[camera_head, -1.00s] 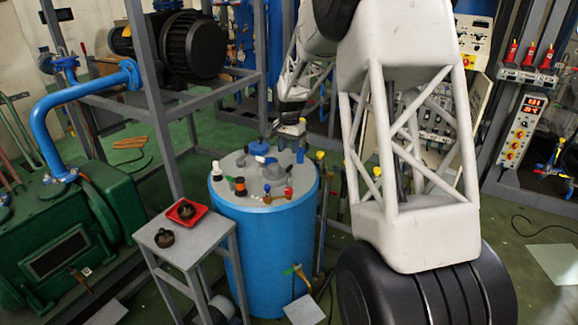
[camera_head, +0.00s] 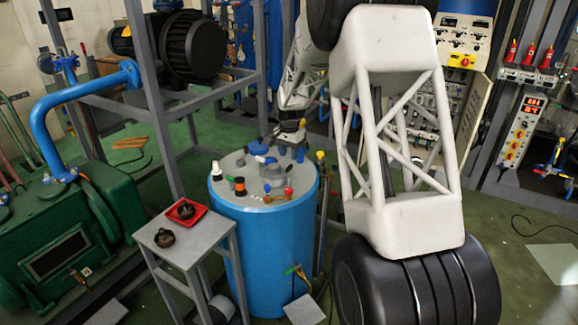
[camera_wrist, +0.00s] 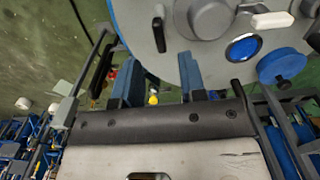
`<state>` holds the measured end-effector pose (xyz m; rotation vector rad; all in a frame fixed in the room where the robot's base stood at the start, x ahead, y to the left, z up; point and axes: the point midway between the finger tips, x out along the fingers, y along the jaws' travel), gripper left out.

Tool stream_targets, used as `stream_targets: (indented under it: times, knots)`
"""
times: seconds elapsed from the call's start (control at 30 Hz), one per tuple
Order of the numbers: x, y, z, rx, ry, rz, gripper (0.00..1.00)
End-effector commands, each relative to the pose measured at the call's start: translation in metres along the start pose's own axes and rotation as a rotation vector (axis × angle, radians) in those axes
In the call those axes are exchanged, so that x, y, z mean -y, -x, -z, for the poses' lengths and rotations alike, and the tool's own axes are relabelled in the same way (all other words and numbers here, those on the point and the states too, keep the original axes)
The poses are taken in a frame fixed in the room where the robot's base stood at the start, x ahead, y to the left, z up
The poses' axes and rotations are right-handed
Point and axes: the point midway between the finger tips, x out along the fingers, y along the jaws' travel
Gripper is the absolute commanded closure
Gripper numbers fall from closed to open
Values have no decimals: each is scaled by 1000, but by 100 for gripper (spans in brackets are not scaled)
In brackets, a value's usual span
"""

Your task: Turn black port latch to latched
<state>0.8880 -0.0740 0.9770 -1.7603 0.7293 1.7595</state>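The blue tank (camera_head: 262,255) stands in the middle of the head view with a grey lid carrying several ports and fittings. In the wrist view the grey lid (camera_wrist: 185,25) fills the top, and a small black bar, likely the black port latch (camera_wrist: 159,35), lies on it near the left edge. I cannot pick out the latch surely in the head view. My gripper (camera_wrist: 159,63) is open, its two blue fingers apart with nothing held. The black bar is just beyond the fingertips, between their lines. In the head view my gripper (camera_head: 287,148) is at the lid's back right edge.
A blue round fitting (camera_wrist: 243,47) and a blue knob (camera_wrist: 283,66) are right of the fingers. A grey side table (camera_head: 185,238) with a red tray (camera_head: 187,213) stands left of the tank. Metal frame posts and a green machine (camera_head: 65,235) are further left.

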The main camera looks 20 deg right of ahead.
Motion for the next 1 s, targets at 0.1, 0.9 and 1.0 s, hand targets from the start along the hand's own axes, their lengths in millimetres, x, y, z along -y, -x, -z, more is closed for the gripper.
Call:
stream_targets:
  times: [0.1, 0.9, 1.0]
  knots:
    - [0, -16, 0, 2, 0, -2, 62]
    - [0, -55, 0, 0, 0, -1, 66]
    - [0, -55, 0, 0, 0, -1, 82]
